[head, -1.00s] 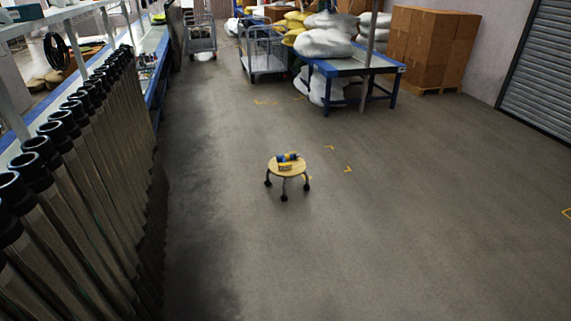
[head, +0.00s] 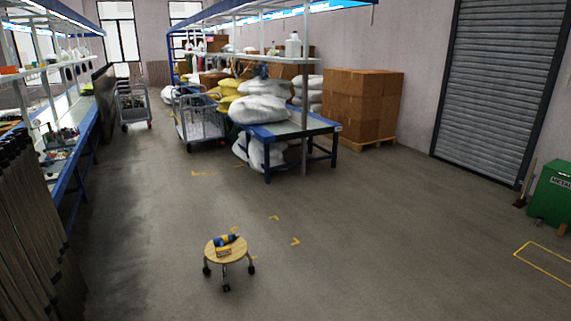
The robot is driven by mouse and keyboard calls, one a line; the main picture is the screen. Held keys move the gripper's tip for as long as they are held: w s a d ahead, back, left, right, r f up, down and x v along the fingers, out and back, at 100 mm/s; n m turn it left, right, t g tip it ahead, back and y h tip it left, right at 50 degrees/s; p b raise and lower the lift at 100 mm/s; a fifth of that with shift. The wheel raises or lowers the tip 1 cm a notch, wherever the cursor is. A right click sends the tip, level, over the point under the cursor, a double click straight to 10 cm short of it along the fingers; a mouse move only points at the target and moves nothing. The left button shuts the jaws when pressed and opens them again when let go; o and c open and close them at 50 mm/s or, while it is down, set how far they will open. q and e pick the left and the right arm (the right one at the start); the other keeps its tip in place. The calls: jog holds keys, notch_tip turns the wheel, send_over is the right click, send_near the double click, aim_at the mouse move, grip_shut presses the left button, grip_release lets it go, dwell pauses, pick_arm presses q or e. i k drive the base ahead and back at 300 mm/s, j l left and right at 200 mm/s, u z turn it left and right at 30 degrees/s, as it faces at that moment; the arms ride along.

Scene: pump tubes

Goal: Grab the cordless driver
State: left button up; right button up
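A small blue and yellow object (head: 225,240), which looks like the cordless driver, lies on a round wooden stool (head: 238,254) in the lower middle of the head view. It is too small to make out in detail. A small light-brown block (head: 223,252) sits in front of it on the stool top. The stool stands on dark casters on the open floor. Neither of my grippers shows in the head view.
A row of dark tubes (head: 32,225) stands along the left by a blue workbench (head: 83,165). A blue table (head: 318,127) with white sacks (head: 262,108) and a wire cart (head: 200,122) stand beyond the stool. Floor around the stool is clear. A green bin (head: 553,192) is at right.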

aim_at(223, 251)
jog(key=i+z, duration=0.15)
jog(key=i, duration=1.9)
